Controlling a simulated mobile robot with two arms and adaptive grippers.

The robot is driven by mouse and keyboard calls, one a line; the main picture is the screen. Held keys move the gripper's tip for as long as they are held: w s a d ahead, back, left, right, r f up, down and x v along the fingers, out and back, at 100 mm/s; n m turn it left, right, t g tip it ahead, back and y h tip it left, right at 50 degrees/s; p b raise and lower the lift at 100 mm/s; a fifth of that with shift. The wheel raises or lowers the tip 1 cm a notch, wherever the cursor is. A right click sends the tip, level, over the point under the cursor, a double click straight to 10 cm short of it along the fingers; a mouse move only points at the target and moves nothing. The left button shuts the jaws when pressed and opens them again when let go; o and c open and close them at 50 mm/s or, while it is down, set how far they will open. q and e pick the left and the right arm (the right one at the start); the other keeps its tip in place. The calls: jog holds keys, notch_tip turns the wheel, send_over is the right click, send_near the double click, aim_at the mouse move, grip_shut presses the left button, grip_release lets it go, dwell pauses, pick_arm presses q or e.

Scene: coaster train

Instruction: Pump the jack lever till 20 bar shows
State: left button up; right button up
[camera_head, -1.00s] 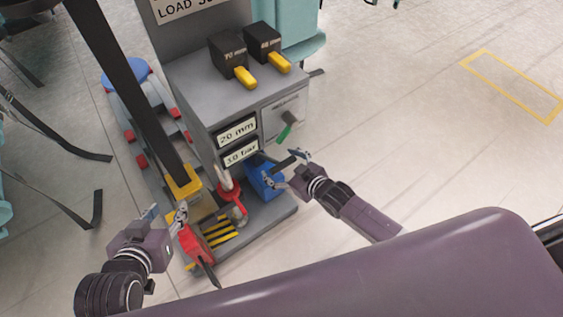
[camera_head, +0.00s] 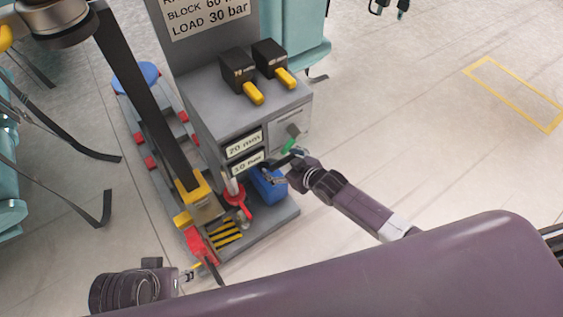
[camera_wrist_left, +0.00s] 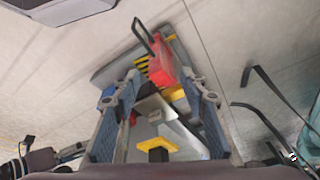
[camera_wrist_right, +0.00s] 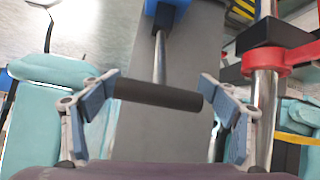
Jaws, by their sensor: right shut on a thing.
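The jack lever has a black crossbar handle (camera_wrist_right: 158,94) on a metal rod, rising from a blue pump block (camera_head: 268,184). My right gripper (camera_wrist_right: 157,96) is shut on this handle, which spans between its fingers; in the head view the gripper (camera_head: 285,167) is beside the pump, partly hiding the lever. The upper display (camera_head: 243,143) reads 20 mm. The lower display (camera_head: 248,162) is slightly blurred and seems to read 10 bar. My left gripper (camera_wrist_left: 160,105) is open and empty; in the head view it is low, near the red part (camera_head: 201,244).
A red collar (camera_head: 237,198) sits by the pump.

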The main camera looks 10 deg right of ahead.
pick_arm(q)
jog(key=shift+x, duration=1)
pick_arm(e)
jog(key=shift+w+a+r, duration=0.3)
jog(key=shift+w+r, duration=0.45)
jog(key=shift+r, duration=0.2)
pick_arm(q)
jog(key=shift+s, duration=0.15)
pick_arm(e)
jog(key=o, duration=1.6)
jog(key=shift+o, duration=0.6)
jog(key=shift+s+d+f, duration=0.1)
jog(key=shift+s+f, duration=0.1)
jog(key=shift+f, duration=0.05)
jog(key=shift+s, duration=0.1)
jog(key=v, duration=1.2)
jog(key=shift+d+f, duration=0.1)
